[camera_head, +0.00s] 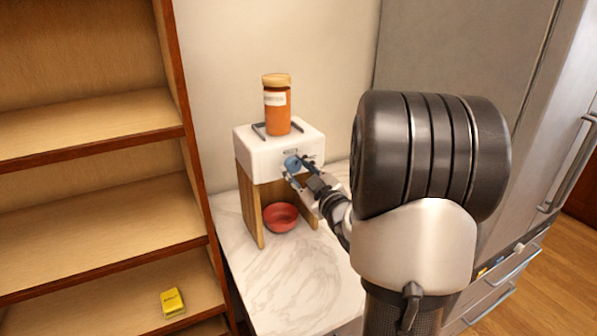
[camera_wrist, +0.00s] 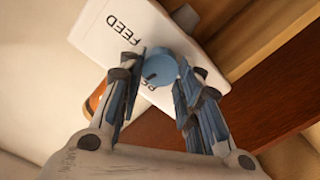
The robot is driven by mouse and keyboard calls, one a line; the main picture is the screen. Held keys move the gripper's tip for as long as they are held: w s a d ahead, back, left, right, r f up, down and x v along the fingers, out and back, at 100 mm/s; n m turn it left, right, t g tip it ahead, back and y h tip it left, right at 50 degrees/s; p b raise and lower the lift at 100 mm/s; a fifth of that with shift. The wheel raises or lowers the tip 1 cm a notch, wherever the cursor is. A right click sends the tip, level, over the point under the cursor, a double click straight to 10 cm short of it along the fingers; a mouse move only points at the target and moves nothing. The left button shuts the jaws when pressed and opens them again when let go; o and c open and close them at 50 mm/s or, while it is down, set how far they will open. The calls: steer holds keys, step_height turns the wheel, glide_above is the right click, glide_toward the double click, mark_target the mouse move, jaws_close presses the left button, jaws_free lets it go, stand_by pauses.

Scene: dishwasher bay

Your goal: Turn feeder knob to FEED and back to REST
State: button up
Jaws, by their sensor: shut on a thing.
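The feeder (camera_head: 262,155) is a white box on wooden side panels, standing on the marble counter. Its blue round knob (camera_head: 292,163) is on the front face. In the wrist view the knob (camera_wrist: 158,69) sits between my fingers, with a dark pointer mark on it. The word FEED on the label (camera_wrist: 122,33) is readable; a second word is partly hidden by the knob and a finger. My gripper (camera_head: 301,170) is at the feeder front, shut on the knob; its fingers also show in the wrist view (camera_wrist: 160,85). A red bowl (camera_head: 281,217) stands under the feeder.
An orange jar (camera_head: 277,108) with a tan lid stands on top of the feeder between dark rails. Wooden shelves (camera_head: 95,225) are at the left, with a yellow box (camera_head: 173,302) on one. A grey fridge (camera_head: 455,60) is at the right. The front counter (camera_head: 290,275) is clear.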

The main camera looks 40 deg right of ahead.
steer(key=m, duration=0.3)
steer(key=shift+r+m, duration=0.1)
steer(key=shift+m, duration=0.2)
steer(key=m+p, duration=0.1)
steer(key=m, duration=0.2)
steer(key=shift+m, duration=0.3)
steer(key=m+p, duration=0.1)
steer(key=m, duration=0.3)
steer(key=shift+d, duration=0.15)
steer(key=shift+m+p, duration=0.75)
steer(key=shift+m, duration=1.05)
steer(key=o, duration=1)
steer(key=shift+o, duration=0.2)
